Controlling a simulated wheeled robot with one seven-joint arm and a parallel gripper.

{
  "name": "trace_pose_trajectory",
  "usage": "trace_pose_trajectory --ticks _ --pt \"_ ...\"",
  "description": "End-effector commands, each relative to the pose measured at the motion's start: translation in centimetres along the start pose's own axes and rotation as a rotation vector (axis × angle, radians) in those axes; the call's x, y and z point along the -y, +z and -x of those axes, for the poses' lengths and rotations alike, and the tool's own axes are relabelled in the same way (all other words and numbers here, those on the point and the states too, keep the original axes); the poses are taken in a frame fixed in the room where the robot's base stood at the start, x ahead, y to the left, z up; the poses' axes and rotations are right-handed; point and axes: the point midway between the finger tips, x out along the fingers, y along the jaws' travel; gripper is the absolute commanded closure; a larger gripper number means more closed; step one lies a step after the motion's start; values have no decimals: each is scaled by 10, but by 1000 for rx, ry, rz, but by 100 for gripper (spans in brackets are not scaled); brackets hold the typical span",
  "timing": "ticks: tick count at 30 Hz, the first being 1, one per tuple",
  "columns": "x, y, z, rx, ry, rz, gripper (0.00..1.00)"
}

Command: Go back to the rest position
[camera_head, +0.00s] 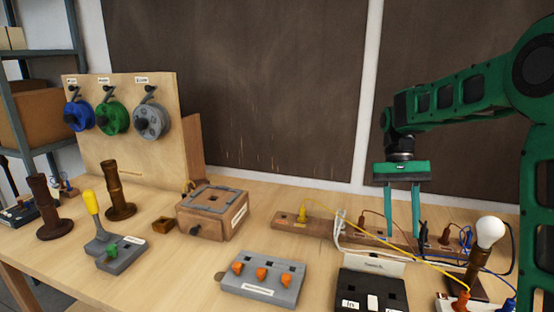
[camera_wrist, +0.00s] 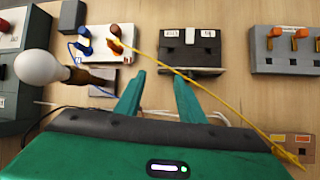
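My gripper (camera_head: 403,232) is at the end of my green arm, pointing down over the right part of the table. In the wrist view its two fingers (camera_wrist: 155,95) stand apart with nothing between them. In the head view it hangs near a long wooden strip (camera_head: 320,226). A white bulb (camera_head: 490,232) on a dark brown holder stands to its right; the bulb also shows in the wrist view (camera_wrist: 40,68). A yellow wire (camera_head: 400,256) runs from the strip to an orange plug (camera_head: 461,298) at the front right. Whether the fingers touch anything is unclear.
A black box (camera_head: 372,292) and a grey block with orange knobs (camera_head: 262,278) stand at the front. A wooden box (camera_head: 212,212), a grey switch with a yellow handle (camera_head: 112,250) and brown posts (camera_head: 120,195) stand further left. A spool board (camera_head: 150,150) rises behind.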

Motion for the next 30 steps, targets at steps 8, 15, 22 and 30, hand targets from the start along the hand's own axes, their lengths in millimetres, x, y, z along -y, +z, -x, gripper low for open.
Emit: trace_pose_trajectory --ticks 8,15,22,30 --pt "-77 42 -35 -160 -79 -48 64" --pt "-132 78 -82 -293 -143 -80 64" --pt "-168 108 -139 -414 -200 -100 64" --pt "-181 125 -180 -491 -234 -105 64"
